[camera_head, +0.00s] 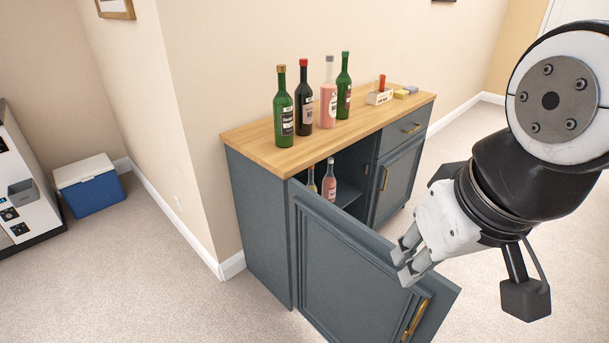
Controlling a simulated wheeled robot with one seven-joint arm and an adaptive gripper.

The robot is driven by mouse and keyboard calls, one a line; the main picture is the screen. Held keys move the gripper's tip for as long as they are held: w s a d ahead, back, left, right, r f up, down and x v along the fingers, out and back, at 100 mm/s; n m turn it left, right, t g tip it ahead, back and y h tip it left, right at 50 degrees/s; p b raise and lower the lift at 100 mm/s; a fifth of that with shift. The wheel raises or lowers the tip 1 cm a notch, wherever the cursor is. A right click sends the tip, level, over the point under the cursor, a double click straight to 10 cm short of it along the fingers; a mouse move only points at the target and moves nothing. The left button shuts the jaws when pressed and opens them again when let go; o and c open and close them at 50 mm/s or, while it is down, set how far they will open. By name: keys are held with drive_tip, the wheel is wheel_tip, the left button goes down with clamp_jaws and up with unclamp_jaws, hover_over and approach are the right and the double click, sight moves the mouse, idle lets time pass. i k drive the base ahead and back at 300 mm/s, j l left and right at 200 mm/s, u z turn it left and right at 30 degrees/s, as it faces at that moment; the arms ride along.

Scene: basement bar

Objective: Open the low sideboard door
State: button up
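The low sideboard (262,222) is dark blue-grey with a wooden top and stands against the wall. Its left door (345,270) stands open and swung out toward me, with a brass handle (414,319) near its free edge. Bottles show in the open compartment behind it. The right door (397,182) is shut, under a drawer (404,130). My gripper (403,264) is at the upper edge of the open door, near its free corner, above the handle. I cannot tell whether it touches the door. Its fingers seem close together, and their gap is not clear.
Several bottles (328,95) and a small box (380,96) stand on the wooden top. A pink bottle (329,182) is inside the compartment. A blue cooler (90,188) and a white machine (22,190) are at the left. Carpet is clear in front and at right.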

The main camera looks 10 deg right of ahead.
sight(394, 174)
drive_tip(key=i+l, duration=0.1)
drive_tip(key=l, duration=1.35)
drive_tip(key=i+l, duration=0.15)
drive_tip(key=l, duration=0.55)
drive_tip(key=i+l, duration=0.4)
drive_tip(key=l, duration=0.15)
drive_tip(key=i+l, duration=0.4)
drive_tip(key=l, duration=0.15)
drive_tip(key=i+l, duration=0.4)
drive_tip(key=k+l+z, duration=0.05)
drive_tip(key=l, duration=0.1)
